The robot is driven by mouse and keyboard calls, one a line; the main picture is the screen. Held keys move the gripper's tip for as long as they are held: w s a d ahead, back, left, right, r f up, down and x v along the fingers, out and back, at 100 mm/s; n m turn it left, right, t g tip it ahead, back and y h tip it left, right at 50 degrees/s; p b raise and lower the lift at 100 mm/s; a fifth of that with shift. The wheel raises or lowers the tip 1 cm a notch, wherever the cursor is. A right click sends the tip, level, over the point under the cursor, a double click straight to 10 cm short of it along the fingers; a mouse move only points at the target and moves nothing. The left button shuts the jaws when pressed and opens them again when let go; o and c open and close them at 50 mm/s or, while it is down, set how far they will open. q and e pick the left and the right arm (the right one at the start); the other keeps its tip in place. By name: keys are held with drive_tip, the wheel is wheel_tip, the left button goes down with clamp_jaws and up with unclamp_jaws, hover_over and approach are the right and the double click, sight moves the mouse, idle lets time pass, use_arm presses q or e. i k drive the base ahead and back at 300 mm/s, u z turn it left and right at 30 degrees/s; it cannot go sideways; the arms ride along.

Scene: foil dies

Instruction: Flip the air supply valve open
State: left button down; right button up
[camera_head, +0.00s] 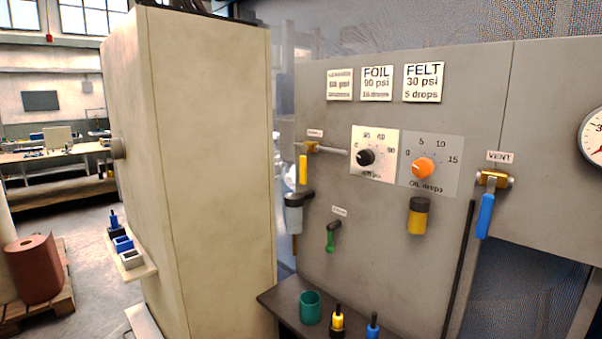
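A brass valve (312,147) sits on a horizontal pipe at the upper left of the grey panel. Its yellow lever (303,169) hangs straight down, across the pipe. The small label (315,133) above it is too small to read, so I cannot tell for sure that this is the air supply valve. A second valve under the VENT label (499,156) has a blue lever (485,216) hanging down. A small green-handled lever (330,241) points down below another unreadable label (339,211). Neither of my grippers is in view.
A tall cream cabinet (215,160) stands left of the panel (370,270). A black knob (365,157), an orange knob (423,168) and a gauge (597,138) are on the panel. A dark shelf (277,302) below holds a green cup (310,307) and tools.

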sight(303, 170)
drive_tip(key=u, duration=0.5)
drive_tip(key=k, duration=0.6)
drive_tip(key=u, duration=1.2)
drive_tip(key=i, duration=2.55)
drive_tip(key=z, duration=1.5)
drive_tip(key=i, duration=0.55)
drive_tip(key=z, duration=0.45)
